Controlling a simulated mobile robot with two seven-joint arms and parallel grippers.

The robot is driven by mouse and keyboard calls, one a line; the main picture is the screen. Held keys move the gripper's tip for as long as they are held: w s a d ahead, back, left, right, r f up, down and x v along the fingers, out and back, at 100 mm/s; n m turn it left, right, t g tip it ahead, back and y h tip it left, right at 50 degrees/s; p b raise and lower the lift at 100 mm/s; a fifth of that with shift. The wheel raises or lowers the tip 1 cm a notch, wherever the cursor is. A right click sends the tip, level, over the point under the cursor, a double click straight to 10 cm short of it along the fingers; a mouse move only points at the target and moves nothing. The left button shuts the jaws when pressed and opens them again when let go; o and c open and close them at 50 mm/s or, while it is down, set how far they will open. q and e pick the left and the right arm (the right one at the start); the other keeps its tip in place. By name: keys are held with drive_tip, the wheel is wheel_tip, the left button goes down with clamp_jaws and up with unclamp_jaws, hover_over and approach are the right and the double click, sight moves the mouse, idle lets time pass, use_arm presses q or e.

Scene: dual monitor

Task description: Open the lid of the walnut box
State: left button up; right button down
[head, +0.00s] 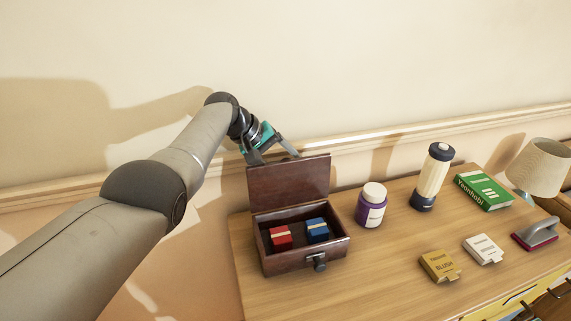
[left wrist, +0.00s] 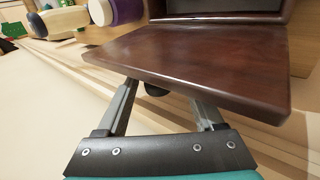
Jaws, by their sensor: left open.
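The walnut box (head: 300,257) stands at the left end of the desk. Its lid (head: 290,181) is raised and stands roughly upright at the back, so the inside shows. The lid also fills much of the left wrist view (left wrist: 200,62). A red block (head: 280,238) and a blue block (head: 317,230) lie inside. A dark latch (head: 319,262) is on the front wall. My left gripper (head: 273,153) is open at the lid's top edge, with its fingers (left wrist: 162,97) apart. I cannot tell whether they touch the lid. My right gripper is not in view.
A purple jar (head: 371,208) stands right of the box, then a cream bottle (head: 432,178), a green book (head: 484,191) and a lamp (head: 541,166). The wall is close behind the desk (head: 370,275).

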use_arm(q)
drive_tip(key=shift+r, duration=0.1)
drive_tip(key=shift+s+a+r+p, duration=0.15)
drive_tip(key=shift+a+r+p, duration=0.2)
drive_tip(key=shift+r+p, duration=0.3)
drive_tip(key=p+v, duration=0.4)
drive_tip(key=v, duration=0.9)
drive_tip(key=shift+a+r, duration=0.2)
drive_tip(key=shift+a, duration=0.1)
drive_tip(key=shift+s+f, duration=0.1)
drive_tip(key=shift+s, duration=0.05)
